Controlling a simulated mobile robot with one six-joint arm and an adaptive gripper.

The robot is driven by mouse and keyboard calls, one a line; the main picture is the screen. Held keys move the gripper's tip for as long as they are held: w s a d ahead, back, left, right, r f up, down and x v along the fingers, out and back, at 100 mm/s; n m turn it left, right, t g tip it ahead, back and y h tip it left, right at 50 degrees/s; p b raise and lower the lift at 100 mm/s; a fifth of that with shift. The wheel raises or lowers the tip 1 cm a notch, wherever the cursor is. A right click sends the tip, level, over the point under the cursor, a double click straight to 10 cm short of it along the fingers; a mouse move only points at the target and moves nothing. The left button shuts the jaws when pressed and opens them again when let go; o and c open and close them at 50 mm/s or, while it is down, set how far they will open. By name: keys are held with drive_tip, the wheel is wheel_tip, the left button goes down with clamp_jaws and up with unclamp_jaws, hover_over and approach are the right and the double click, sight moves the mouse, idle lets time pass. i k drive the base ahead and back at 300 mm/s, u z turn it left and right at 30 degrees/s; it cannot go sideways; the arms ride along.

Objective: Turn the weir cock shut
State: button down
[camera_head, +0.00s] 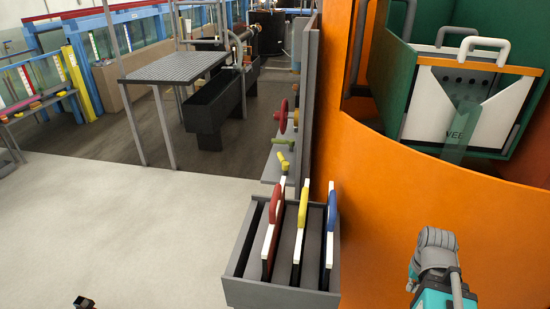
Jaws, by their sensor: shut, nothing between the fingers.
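The weir cock cannot be singled out by a label. On a grey upright panel (308,85) in the middle, seen nearly edge-on, are a red handwheel (284,117) and yellow-green handles (283,160) below it. They are small, and their turn positions cannot be read. A white notched plate (422,100) with partly legible lettering stands in a green tank (397,65) at the upper right. A teal and grey part of my arm shows at the lower right.
A grey rack (240,262) holding red, yellow and blue upright pieces stands below the panel. A curved orange wall (400,185) fills the right. A grey-topped table (175,66) and black trough (215,105) stand behind. The pale floor (110,220) at left is mostly clear.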

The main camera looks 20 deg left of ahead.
sight(285, 165)
drive_tip(key=k, duration=1.35)
drive_tip(key=u, duration=0.8)
drive_tip(key=i, duration=1)
